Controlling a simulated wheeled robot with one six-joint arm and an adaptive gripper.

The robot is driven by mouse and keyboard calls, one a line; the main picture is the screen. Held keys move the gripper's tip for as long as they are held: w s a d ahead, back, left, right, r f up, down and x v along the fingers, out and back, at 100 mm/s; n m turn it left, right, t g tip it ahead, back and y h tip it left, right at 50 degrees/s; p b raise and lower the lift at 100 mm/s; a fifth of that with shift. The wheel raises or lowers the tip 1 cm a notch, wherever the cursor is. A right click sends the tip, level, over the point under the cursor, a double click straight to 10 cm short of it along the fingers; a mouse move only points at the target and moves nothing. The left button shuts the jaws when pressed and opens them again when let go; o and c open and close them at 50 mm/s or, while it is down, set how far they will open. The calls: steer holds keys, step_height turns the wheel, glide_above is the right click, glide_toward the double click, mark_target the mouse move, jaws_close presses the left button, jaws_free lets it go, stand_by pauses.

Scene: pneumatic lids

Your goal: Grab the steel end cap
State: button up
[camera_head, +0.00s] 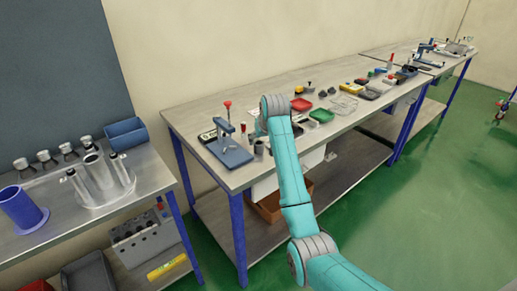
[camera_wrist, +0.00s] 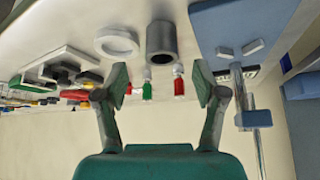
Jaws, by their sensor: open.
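My gripper (camera_wrist: 164,90) is open and empty in the wrist view, its two fingers spread wide. Above and beyond the fingertips in that view, a dark grey hollow cylinder (camera_wrist: 162,43) and a pale grey ring (camera_wrist: 117,42) sit side by side on the bench. I cannot tell for sure which of them is the steel end cap. A small grey cylinder (camera_head: 258,148) shows in the head view beside the blue press base. My arm hides the gripper and part of the bench there.
The blue press (camera_head: 230,154) with its upright post stands close to the cylinder. Small red and green items (camera_wrist: 179,83) show between the fingers. Red (camera_head: 301,104) and green trays lie farther along the bench. A left bench holds a blue flanged tube (camera_head: 22,208) and several metal parts.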

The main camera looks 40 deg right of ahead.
mark_target(259, 143)
steer(key=x, duration=0.5)
steer(key=shift+a, duration=0.15)
steer(key=shift+c, duration=0.2)
steer(key=shift+r, duration=0.1)
jaws_close()
